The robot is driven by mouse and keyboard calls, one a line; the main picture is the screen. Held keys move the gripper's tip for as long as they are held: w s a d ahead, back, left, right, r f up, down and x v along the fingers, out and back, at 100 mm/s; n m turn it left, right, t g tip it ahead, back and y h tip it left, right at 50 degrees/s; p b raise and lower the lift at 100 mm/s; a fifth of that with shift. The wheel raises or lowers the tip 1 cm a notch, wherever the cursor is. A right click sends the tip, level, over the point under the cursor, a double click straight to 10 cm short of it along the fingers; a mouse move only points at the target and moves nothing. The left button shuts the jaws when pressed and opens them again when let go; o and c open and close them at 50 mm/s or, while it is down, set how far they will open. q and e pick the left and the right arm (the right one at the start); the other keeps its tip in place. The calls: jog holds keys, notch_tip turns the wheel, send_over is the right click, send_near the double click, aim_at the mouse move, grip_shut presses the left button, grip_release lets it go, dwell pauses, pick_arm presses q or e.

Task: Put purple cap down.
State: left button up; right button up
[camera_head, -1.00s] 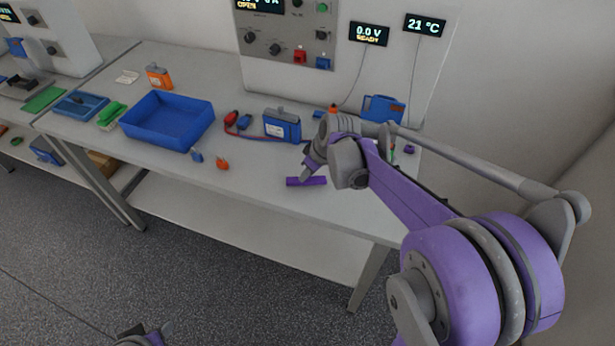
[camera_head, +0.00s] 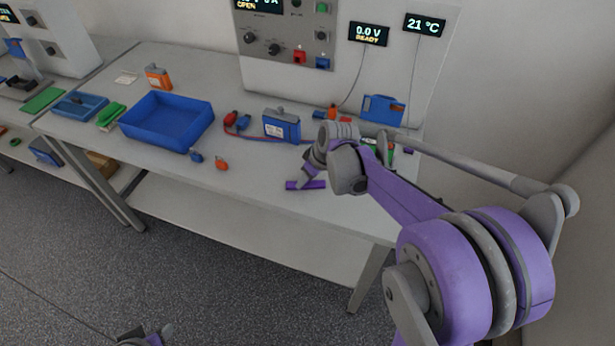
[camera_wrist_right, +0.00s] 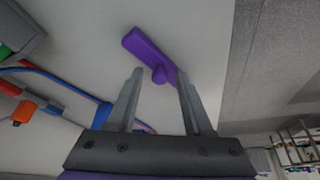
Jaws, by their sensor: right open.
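The purple cap, a flat bar with a small round knob, is near the front edge of the table in the head view (camera_head: 293,185). It also shows in the right wrist view (camera_wrist_right: 146,47), with the knob between the fingertips. My right gripper (camera_wrist_right: 159,78) is open around the knob; the right finger overlaps one end of the bar. In the head view my right gripper (camera_head: 307,177) is over the cap and hides part of it. The cap appears to lie on the table top. Only a piece of my left gripper (camera_head: 147,335) shows at the bottom edge; its jaws are unclear.
A blue bin (camera_head: 168,121) stands left on the table (camera_head: 245,183). A blue battery pack (camera_head: 282,125) with red and blue leads is behind the cap. The front strip of table left of the cap is clear.

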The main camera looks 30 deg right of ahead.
jog(key=p+v, duration=0.1)
jog(key=v, duration=1.1)
jog(key=s+a+f+m, duration=0.1)
jog(key=s+a+f, duration=0.3)
jog(key=s+a, duration=0.2)
jog(key=s+a+f+m+t+h, duration=0.1)
jog(key=s+a+f, duration=0.3)
jog(key=s, duration=0.5)
jog(key=shift+s+a+f+m, duration=0.15)
jog(key=shift+s+a+m, duration=0.1)
jog(key=shift+a+m, duration=0.65)
